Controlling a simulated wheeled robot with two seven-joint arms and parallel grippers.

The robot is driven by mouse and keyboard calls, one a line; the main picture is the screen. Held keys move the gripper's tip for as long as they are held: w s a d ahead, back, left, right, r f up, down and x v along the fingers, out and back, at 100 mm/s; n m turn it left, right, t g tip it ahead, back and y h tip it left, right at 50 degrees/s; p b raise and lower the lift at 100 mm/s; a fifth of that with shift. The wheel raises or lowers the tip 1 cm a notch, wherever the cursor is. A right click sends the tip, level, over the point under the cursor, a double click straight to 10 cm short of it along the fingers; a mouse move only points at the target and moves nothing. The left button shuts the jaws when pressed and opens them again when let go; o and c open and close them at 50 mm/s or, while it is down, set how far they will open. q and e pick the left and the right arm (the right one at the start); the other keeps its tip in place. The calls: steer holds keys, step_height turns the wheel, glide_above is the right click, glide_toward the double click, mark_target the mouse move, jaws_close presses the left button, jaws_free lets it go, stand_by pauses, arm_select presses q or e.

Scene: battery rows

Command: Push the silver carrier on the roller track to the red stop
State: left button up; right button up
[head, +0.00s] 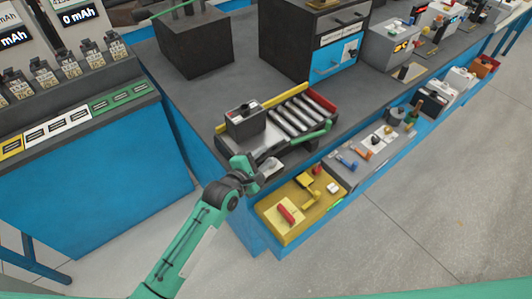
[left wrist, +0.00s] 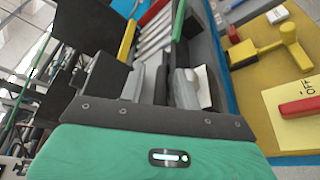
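The roller track (head: 301,118) lies on the dark bench, its silver rollers running to a red stop (head: 321,98) at the far right end. A flat silver piece, seemingly the carrier (head: 256,143), is at the near left end, beside a dark grey box (head: 245,120). My left gripper (head: 268,168) is just in front of this near end. In the left wrist view its fingers (left wrist: 161,88) are apart, with a dark strip showing between them; I cannot tell whether they touch the carrier. The red stop (left wrist: 153,12) shows ahead, beyond the rollers (left wrist: 155,36). My right gripper is out of view.
A yellow tray (head: 275,228) and a grey tray (head: 352,178) with small items run along the bench's front. A green bar (head: 314,135) is at the track's front side. A dark drawer cabinet (head: 300,45) stands behind. The visible rollers are clear.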

arm_select(q)
steer(key=shift+w+d+f, duration=0.1)
steer(key=shift+w+d, duration=0.3)
steer(key=shift+w, duration=0.15)
steer(key=shift+w+d+f, duration=0.1)
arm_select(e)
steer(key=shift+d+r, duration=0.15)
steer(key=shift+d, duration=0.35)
arm_select(q)
jaws_close()
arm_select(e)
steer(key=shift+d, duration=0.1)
arm_select(q)
steer(key=shift+w, duration=0.1)
